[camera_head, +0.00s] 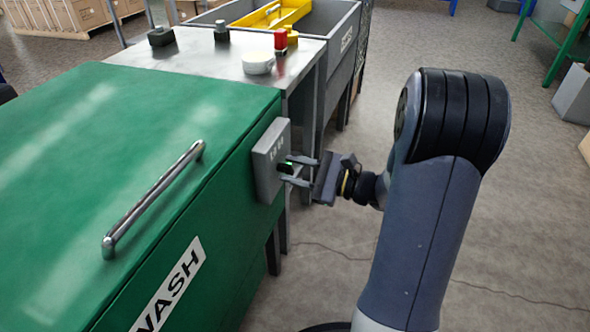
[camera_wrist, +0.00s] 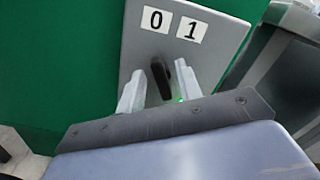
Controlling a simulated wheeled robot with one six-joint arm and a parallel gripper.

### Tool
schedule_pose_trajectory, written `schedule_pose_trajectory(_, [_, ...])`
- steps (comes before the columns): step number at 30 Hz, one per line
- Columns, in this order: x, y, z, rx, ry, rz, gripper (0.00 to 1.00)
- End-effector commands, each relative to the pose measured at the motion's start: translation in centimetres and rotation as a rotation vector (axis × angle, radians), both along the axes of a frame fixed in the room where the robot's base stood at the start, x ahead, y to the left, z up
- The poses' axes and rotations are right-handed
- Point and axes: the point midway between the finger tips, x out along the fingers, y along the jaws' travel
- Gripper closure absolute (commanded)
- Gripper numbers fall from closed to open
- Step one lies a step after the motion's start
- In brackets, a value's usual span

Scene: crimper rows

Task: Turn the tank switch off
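The tank switch is a grey box (camera_head: 268,160) on the side of the green wash tank (camera_head: 190,110). In the wrist view its plate (camera_wrist: 208,62) carries the labels 0 and 1. Below them a black switch lever (camera_wrist: 160,80) has its upper end leaning left, towards the 0 side. A green glow (camera_wrist: 180,99) shows low on the plate, partly behind the right finger. My gripper (camera_head: 294,171) is at the box, seen also in the wrist view (camera_wrist: 159,85). Its fingers are apart, with the lever between them and gaps showing. Contact cannot be told.
Behind stands a metal table (camera_head: 195,60) with a white bowl (camera_head: 258,63) and a red-topped item (camera_head: 281,40). A grey sink (camera_head: 340,30) adjoins it. The floor (camera_head: 530,180) at right is open.

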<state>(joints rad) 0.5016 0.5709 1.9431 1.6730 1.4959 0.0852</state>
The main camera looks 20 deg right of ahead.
Motion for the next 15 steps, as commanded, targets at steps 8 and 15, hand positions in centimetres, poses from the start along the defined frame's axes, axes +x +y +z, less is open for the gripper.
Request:
schedule_pose_trajectory(8, [-0.4, -0.7, 0.1, 0.000, 0.000, -0.002, 0.66])
schedule_pose_trajectory(15, [-2.6, -3.9, 0.2, 0.001, 0.001, -0.006, 0.66])
